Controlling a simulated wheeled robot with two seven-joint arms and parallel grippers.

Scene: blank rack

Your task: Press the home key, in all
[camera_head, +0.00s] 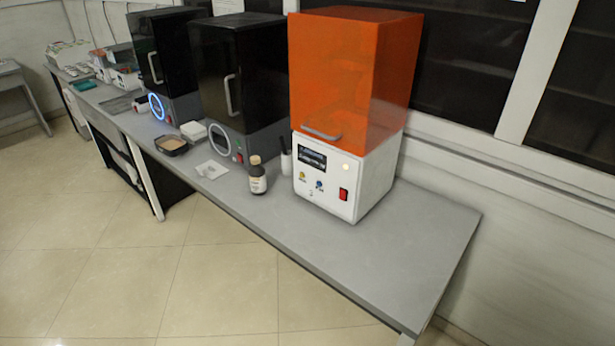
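A machine with an orange cover (352,75) and a white base (368,185) stands on the grey bench. Its front panel has a dark screen (312,157), a pale round button (346,166), a yellow button (302,176), a blue button (320,185) and a red switch (343,194). Two black-covered machines stand to its left: the nearer one (240,75) has a dark round dial (222,141), the farther one (165,50) a dial ringed in lit blue (157,107). No key label is readable, so I cannot tell which is the home key. Neither gripper is in view.
A brown bottle (257,178) stands just left of the white base, near the bench's front edge. A black tray (171,145) and a small white card (211,170) lie farther left. The bench (400,260) is clear at right; tiled floor lies open in front.

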